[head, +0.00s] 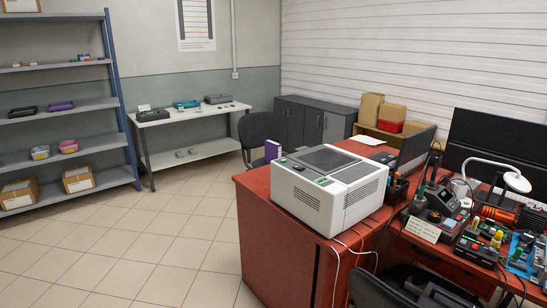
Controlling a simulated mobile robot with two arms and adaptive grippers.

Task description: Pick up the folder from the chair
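A dark chair (260,129) stands behind the far left end of the red desk; its seat is mostly hidden by the desk. A small upright white and purple item (272,151) shows in front of that chair's backrest. It may be a folder, but it is too small to tell, and I cannot tell whether it rests on the chair or the desk edge. A second dark chair (372,290) is cut off at the bottom edge, with dark items beside it that I cannot make out. Neither of my grippers is in view.
The red desk (285,246) holds a large white and grey machine (328,188), soldering tools, a lamp (496,172) and monitors. Trailing white cables (345,251) hang at its front. A shelf (65,105) and a white bench (190,115) line the walls. The tiled floor (150,235) at left is clear.

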